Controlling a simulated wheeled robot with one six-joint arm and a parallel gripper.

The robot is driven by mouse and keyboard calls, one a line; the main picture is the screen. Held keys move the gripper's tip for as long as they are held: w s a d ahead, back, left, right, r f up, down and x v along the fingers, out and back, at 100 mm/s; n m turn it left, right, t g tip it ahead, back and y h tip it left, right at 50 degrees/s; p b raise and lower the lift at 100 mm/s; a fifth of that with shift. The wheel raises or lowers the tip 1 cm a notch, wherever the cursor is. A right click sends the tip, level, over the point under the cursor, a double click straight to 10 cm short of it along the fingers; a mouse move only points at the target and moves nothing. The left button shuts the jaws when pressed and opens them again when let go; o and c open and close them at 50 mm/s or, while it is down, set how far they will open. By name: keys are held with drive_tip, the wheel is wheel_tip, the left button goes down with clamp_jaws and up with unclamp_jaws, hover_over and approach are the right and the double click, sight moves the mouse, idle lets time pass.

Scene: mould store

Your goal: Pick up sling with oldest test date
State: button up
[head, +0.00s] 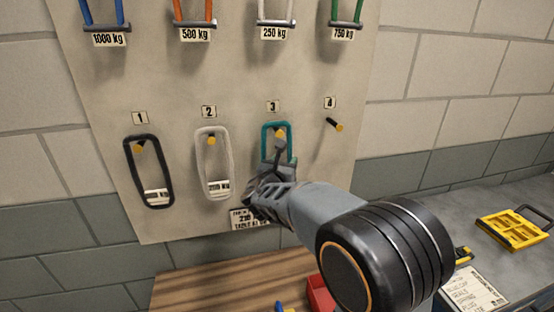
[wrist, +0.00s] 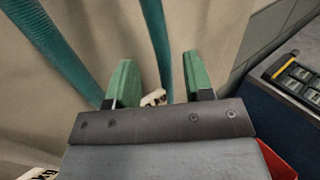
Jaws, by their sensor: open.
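On the board (head: 95,85), a black sling (head: 166,170) hangs on the peg marked 1 and a white sling (head: 200,160) on the peg marked 2. A teal sling (head: 265,140) hangs on the peg marked 3. My gripper (head: 278,150) is in front of the teal sling and hides its lower part. In the wrist view my gripper (wrist: 158,85) is open, with two green fingers apart. A small white tag lies between the fingertips. The test dates are not readable.
Peg 4 (head: 335,124) is empty. Blue, orange, white and green slings hang above on pegs labelled by weight. A wooden bench top (head: 190,285) is below, with a red bin (head: 319,295). A yellow case (head: 512,230) and a paper list (head: 474,289) lie on the grey counter (head: 440,215).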

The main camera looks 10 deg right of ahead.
sight(288, 157)
drive_tip(key=shift+p+x, duration=0.6)
drive_tip(key=shift+x, duration=1.4)
drive_tip(key=shift+r, duration=0.1)
clamp_jaws()
